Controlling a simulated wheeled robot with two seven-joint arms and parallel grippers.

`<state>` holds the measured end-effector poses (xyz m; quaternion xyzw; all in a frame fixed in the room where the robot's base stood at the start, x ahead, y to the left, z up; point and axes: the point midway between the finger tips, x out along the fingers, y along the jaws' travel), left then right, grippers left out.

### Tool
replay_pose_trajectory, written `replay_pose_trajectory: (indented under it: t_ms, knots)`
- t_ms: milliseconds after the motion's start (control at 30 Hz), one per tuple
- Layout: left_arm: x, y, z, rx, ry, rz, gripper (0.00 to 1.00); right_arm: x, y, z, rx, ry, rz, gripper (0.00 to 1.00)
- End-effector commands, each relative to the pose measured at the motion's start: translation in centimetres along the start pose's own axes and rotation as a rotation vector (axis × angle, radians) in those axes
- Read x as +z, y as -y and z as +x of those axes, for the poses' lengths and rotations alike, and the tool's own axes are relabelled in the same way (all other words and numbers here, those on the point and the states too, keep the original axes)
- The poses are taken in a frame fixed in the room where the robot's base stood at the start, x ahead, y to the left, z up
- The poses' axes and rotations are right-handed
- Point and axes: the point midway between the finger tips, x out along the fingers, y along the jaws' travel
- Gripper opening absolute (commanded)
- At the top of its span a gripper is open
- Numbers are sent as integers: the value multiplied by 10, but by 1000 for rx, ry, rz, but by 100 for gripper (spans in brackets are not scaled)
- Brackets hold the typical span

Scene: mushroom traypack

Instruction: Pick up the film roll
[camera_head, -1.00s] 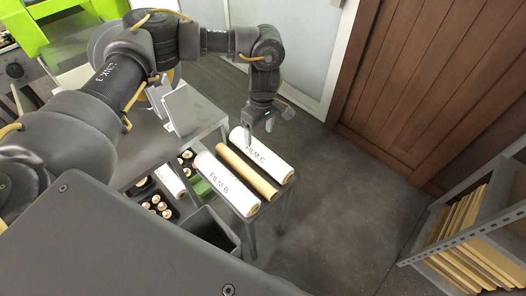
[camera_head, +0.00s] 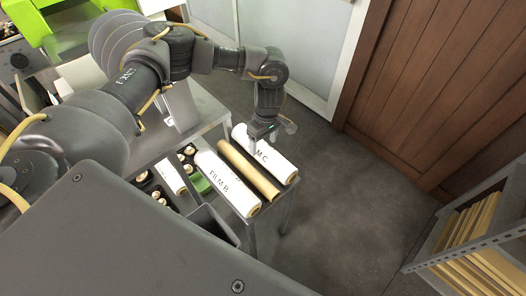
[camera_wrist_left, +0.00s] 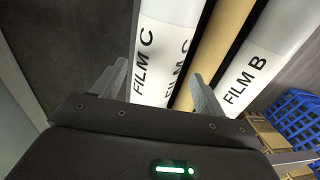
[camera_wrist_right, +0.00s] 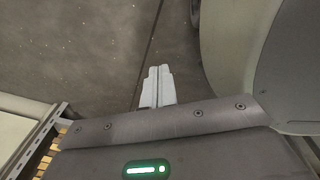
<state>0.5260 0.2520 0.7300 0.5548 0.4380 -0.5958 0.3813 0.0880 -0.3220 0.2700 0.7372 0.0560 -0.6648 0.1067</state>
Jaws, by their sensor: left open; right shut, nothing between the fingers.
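White film roll FILM C (camera_head: 283,163) lies at the right end of the table, beside a tan roll (camera_head: 248,170) and white roll FILM B (camera_head: 224,184). My left gripper (camera_head: 270,138) is open over FILM C and hides part of its label. In the left wrist view, FILM C (camera_wrist_left: 152,62) runs between the spread fingers of the left gripper (camera_wrist_left: 158,78), with the tan roll (camera_wrist_left: 212,50) and FILM B (camera_wrist_left: 262,65) to the right. I cannot tell whether the fingers touch the roll. My right gripper (camera_wrist_right: 157,72) is shut and empty, seen only in the right wrist view.
Black trays with mushrooms (camera_head: 158,197) and a smaller white roll (camera_head: 171,177) lie left of FILM B. A dark bin (camera_head: 212,222) stands in front. A shelf with tan boards (camera_head: 470,232) is at the right. Open floor (camera_head: 350,220) lies between.

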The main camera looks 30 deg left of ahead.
Motion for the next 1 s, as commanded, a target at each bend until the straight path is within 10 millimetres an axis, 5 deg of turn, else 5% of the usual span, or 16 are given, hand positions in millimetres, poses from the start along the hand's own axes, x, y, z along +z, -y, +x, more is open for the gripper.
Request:
replay_pose_trajectory:
  t_ms: [167,500,800,1000]
  knots:
    - [1,-1,4,0,0,1,72,1,1,-1,-1,2,0,0]
    - [0,-3,48,-1,1,2,72,5,10,-10,-14,8,3,0]
    - [0,-3,53,0,0,2,72,8,12,-10,-16,11,4,0]
    - [0,-3,53,0,0,2,47,5,12,-10,-16,6,4,0]
